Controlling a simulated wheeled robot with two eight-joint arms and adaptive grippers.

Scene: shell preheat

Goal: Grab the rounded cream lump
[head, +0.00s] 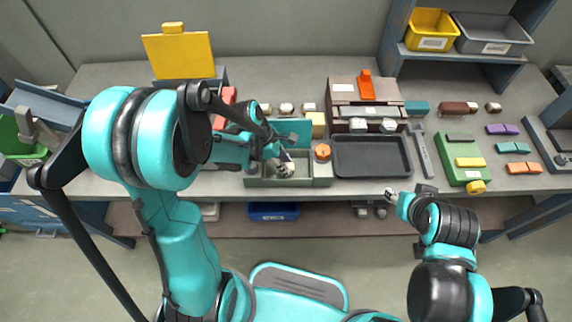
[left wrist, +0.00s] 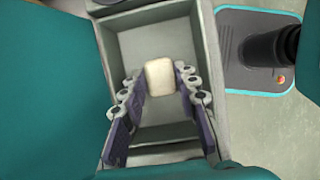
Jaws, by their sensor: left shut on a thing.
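The rounded cream lump (left wrist: 160,77) sits between the fingertips of my left gripper (left wrist: 161,84) in the left wrist view. The fingers are shut on its two sides. It is inside a grey-green open box (left wrist: 133,22), over the box floor; I cannot tell whether it touches the floor. In the head view my left gripper (head: 284,169) reaches down into this box (head: 261,182) at the front edge of the bench, and the lump is hard to make out there. My right gripper (head: 390,194) is by the bench's front edge, below the dark tray; its finger state is too small to tell.
A dark tray (head: 371,171) lies right of the box, with an orange-topped item (head: 322,152) between. A beige machine (head: 341,92) with an orange lever stands behind. A green box (head: 453,176) is farther right. Several pale lumps stand behind the box.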

